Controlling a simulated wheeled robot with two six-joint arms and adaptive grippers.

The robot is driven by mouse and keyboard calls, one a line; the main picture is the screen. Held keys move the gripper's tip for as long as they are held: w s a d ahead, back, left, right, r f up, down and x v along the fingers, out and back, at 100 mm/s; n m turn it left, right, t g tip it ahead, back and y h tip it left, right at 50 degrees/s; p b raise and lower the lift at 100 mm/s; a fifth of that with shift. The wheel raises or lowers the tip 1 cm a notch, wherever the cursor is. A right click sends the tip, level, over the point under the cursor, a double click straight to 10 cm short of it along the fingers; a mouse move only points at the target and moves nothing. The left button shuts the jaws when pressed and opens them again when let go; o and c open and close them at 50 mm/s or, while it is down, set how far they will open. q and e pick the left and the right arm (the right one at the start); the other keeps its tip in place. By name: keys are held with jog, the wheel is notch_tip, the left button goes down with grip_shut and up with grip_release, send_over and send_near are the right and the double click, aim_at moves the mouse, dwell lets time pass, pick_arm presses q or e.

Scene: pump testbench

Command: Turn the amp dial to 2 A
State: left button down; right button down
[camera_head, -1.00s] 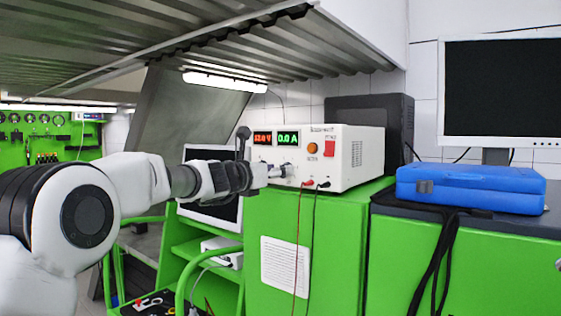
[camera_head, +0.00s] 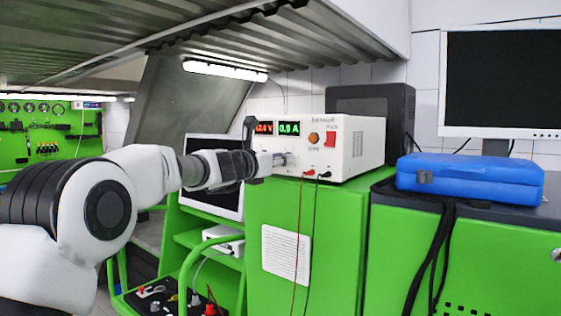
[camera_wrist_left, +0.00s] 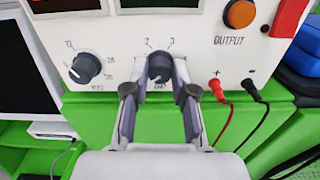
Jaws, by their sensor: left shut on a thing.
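The white power supply (camera_head: 345,150) stands on a green cabinet, with a red volt display (camera_head: 263,128) and a green amp display (camera_head: 289,129) that seems to read 0.0 A. In the left wrist view the dark amp dial (camera_wrist_left: 160,66) has the marks 2 and 3 above it; where its pointer stands is unclear. My left gripper (camera_wrist_left: 163,73) is shut on the amp dial, one finger on each side. My right gripper is not in view.
The volt dial (camera_wrist_left: 85,68) sits left of the amp dial. A red plug (camera_wrist_left: 217,88) and a black plug (camera_wrist_left: 250,88) with hanging cables are close on the right. An orange output button (camera_head: 314,138) and red switch (camera_head: 330,139) are higher up. A blue case (camera_head: 470,180) lies to the right.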

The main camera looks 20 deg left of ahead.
pick_arm(q)
jog(key=m+b, duration=1.1)
jog(key=m, duration=0.9)
jog(key=shift+d+f+m, duration=0.1)
jog(key=shift+f+m, duration=0.05)
jog(key=shift+m, duration=0.25)
dwell(0.4)
jog(key=c, duration=1)
grip_release()
jog(key=shift+o, duration=0.2)
jog(key=v, duration=1.2)
